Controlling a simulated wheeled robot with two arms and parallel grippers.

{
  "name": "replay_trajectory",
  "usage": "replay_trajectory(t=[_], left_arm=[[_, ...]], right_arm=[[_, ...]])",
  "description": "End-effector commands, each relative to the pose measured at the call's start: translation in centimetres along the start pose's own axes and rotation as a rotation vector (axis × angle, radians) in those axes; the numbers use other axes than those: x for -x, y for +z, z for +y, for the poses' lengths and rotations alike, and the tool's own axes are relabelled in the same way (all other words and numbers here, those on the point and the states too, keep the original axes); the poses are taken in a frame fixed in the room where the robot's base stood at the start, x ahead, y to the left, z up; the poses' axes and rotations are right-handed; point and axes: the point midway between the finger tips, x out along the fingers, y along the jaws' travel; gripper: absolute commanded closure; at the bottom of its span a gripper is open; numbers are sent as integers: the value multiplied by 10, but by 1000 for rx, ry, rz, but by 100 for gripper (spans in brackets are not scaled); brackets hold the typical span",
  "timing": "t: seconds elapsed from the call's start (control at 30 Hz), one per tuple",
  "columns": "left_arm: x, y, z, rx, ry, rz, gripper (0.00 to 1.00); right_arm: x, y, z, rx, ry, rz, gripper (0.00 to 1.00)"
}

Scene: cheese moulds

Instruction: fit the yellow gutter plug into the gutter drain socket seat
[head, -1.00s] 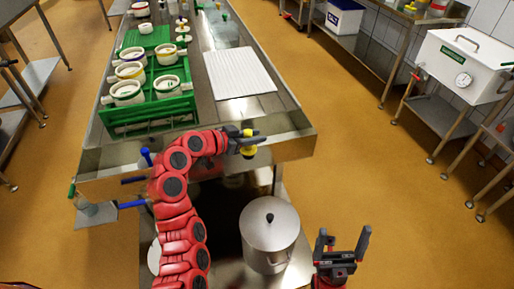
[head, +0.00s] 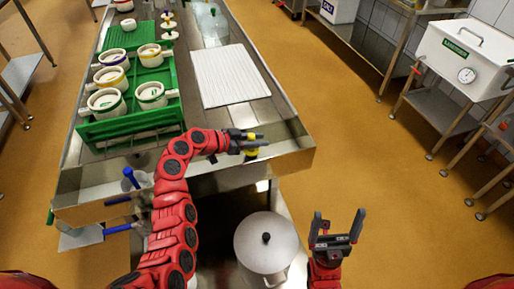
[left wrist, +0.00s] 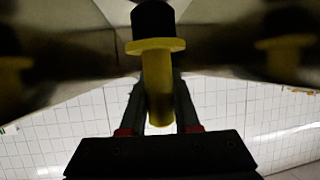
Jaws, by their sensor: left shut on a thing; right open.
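In the left wrist view the plug (left wrist: 158,72) stands between the two fingers, with a yellow flange and a black end (left wrist: 153,18) pointing away from the gripper. The black end is close to a dark steel surface; I cannot tell whether it touches or enters anything. The drain socket seat is not clearly seen in either view. My right gripper (head: 337,226) is open and empty, low at the right of the table.
The steel table (head: 215,117) carries a green rack (head: 130,129) with several white moulds (head: 106,102) and a white ribbed mat (head: 229,75). A lidded steel pot (head: 266,245) stands below the near edge. Blue-handled tools (head: 130,177) hang at the left.

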Motion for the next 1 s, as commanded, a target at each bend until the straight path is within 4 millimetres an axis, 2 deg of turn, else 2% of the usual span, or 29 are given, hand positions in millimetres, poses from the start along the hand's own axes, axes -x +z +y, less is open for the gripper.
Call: replay_trajectory(t=[0.3,0.5,0.53,0.67,1.0], left_arm=[[-16,41,1,6,1,-6,100],[-16,40,0,2,-1,-3,100],[-16,40,0,2,-1,-3,65],[-16,39,0,2,-1,-2,41],[-14,39,0,1,-2,-1,40]], right_arm=[[-6,-1,0,0,0,0,9],[-6,-1,0,0,0,0,9],[-6,-1,0,0,0,0,9],[-6,-1,0,0,0,0,9],[-5,-1,0,0,0,0,9]])
